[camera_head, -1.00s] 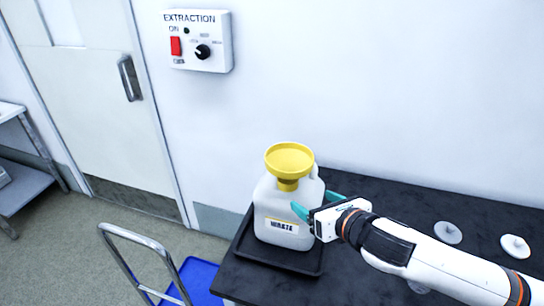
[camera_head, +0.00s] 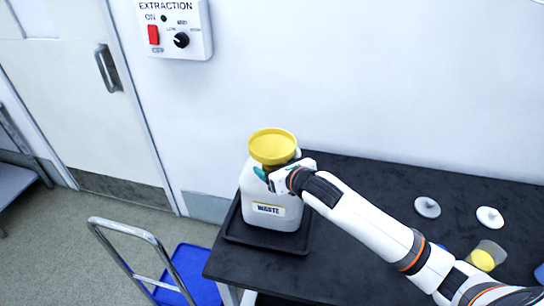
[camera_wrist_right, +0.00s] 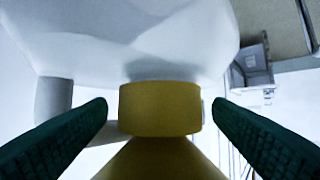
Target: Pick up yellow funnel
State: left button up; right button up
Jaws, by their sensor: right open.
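The yellow funnel (camera_head: 272,146) sits upright in the mouth of the white waste jug (camera_head: 269,213) in the head view. In the right wrist view the funnel's yellow neck (camera_wrist_right: 160,110) lies between the two green fingertips, with a gap on each side. My right gripper (camera_wrist_right: 160,108) is open around the neck and not closed on it. In the head view this gripper (camera_head: 264,174) is at the jug's top, just below the funnel's rim, and partly hides the neck. My left gripper is in neither view.
The jug stands in a black tray (camera_head: 240,235) at the left end of the dark bench (camera_head: 355,245). Two white discs (camera_head: 427,207) and a clear cup with yellow contents (camera_head: 487,256) lie to the right. A blue cart (camera_head: 192,272) stands on the floor at left.

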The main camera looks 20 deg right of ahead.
aim_at(275, 150)
jog(key=shift+w+f, duration=0.1)
jog(key=shift+w, duration=0.1)
jog(key=shift+s, duration=0.1)
jog(key=c, duration=1.2)
notch_tip(275, 150, up, 10)
jog(key=shift+r+p, duration=0.35)
jog(key=shift+r, duration=0.15)
jog(key=shift+r+p, duration=1.15)
jog(key=shift+p, duration=0.55)
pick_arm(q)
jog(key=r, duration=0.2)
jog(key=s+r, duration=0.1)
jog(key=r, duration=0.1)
pick_arm(e)
jog(key=shift+f, duration=0.1)
